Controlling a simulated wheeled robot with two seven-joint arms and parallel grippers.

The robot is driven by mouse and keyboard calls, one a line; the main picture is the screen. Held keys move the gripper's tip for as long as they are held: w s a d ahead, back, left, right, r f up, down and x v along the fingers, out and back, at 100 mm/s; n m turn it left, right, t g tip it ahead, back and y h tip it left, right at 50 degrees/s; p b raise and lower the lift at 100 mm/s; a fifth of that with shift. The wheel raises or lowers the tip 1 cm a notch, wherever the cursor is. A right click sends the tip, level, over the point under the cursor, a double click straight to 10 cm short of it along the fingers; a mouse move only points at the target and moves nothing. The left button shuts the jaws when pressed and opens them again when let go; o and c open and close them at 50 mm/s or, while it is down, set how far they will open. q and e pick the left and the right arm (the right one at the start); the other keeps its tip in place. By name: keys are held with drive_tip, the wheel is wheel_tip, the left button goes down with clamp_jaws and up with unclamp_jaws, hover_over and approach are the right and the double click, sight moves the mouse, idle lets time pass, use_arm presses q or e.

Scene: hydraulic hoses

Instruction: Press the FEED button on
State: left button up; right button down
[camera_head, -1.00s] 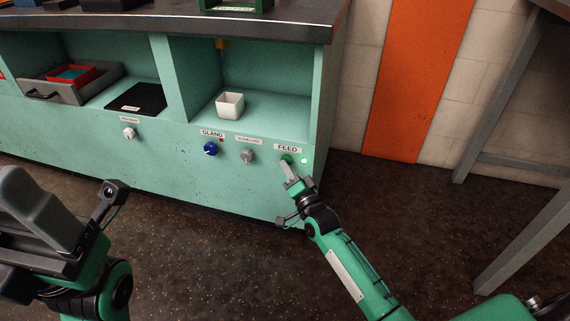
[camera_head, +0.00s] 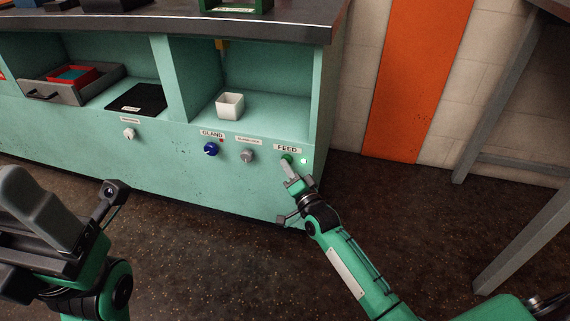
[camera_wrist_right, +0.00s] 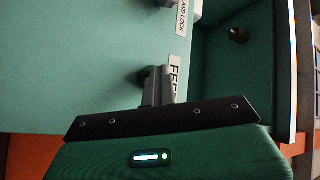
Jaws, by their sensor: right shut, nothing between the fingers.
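The green FEED button (camera_head: 287,157) sits on the front of the green cabinet, under its FEED label (camera_head: 287,148). A small light (camera_head: 304,161) to its right glows green-white. My right gripper (camera_head: 287,163) is shut and empty, with its fingertips at the button, seemingly touching it. In the right wrist view the shut fingers (camera_wrist_right: 157,88) overlap the green button (camera_wrist_right: 146,74), which is partly hidden behind them. The FEED label (camera_wrist_right: 174,76) is partly covered there. My left gripper (camera_head: 35,215) is at the lower left, far from the button; its fingertips are not clear.
Left of FEED are a grey knob (camera_head: 247,156), a blue GLAND knob (camera_head: 211,149) and a white knob (camera_head: 129,134). A white cup (camera_head: 230,106) stands in the open shelf above. A grey table leg (camera_head: 525,240) stands at right. The floor (camera_head: 210,260) between my arms is clear.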

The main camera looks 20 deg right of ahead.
drive_tip(key=shift+w+d+r, duration=0.15)
drive_tip(key=shift+w+d, duration=0.05)
drive_tip(key=shift+d, duration=0.2)
drive_tip(key=shift+s+a+p, duration=0.1)
drive_tip(key=shift+s+p, duration=0.05)
drive_tip(key=shift+p, duration=0.25)
drive_tip(key=s+a+p, duration=0.3)
drive_tip(key=s+p, duration=0.1)
drive_tip(key=s, duration=0.1)
drive_tip(key=shift+a+f, duration=0.25)
drive_tip(key=shift+a, duration=0.1)
drive_tip(key=shift+s, duration=0.1)
